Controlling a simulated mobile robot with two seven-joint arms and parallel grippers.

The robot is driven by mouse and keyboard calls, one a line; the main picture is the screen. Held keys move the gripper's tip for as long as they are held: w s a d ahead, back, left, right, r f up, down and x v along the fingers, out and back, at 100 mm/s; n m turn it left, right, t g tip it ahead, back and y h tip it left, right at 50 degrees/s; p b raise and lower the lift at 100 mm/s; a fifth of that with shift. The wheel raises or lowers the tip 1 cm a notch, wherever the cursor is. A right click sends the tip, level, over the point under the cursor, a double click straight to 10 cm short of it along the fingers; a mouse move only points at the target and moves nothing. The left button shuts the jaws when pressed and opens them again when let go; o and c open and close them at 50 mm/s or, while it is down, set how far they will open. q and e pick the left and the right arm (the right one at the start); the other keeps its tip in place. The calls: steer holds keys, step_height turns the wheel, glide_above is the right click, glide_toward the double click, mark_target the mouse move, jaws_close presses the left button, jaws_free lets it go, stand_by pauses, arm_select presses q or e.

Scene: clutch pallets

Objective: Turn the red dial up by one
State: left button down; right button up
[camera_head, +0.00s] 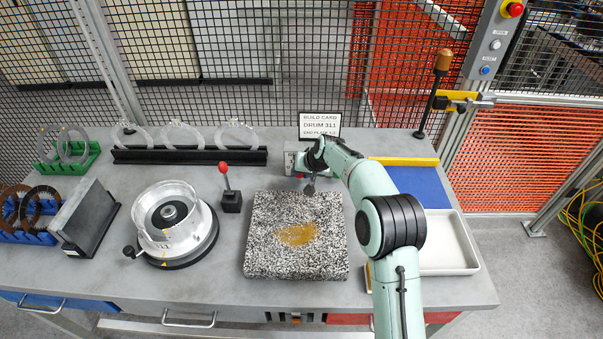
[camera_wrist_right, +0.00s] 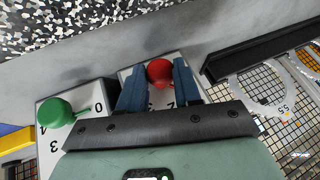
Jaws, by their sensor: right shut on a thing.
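The red dial (camera_wrist_right: 159,70) shows in the right wrist view, a round knob on a white numbered face. My right gripper (camera_wrist_right: 157,80) has its two blue fingers on either side of the knob and is shut on it. Digits 3 and 2 show partly on the face; which number the dial points to is hidden. In the head view my right gripper (camera_head: 309,168) is at the grey dial box (camera_head: 291,161), and my arm hides the dial. My left gripper is not in view.
A green dial (camera_wrist_right: 57,112) sits beside the red one. A speckled slab (camera_head: 295,262) lies in front of the box. A black rack (camera_head: 190,157) with clear rings stands to the left, a red-knobbed lever (camera_head: 231,199) nearer. A build card (camera_head: 320,124) stands behind.

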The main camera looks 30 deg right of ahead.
steer(key=shift+r, duration=0.1)
steer(key=o, duration=1)
steer(key=shift+o, duration=0.2)
steer(key=a+v, duration=0.1)
steer(key=v, duration=1.2)
steer(key=shift+d+b, duration=0.4)
steer(key=shift+b, duration=0.05)
steer(key=shift+s+r, duration=0.1)
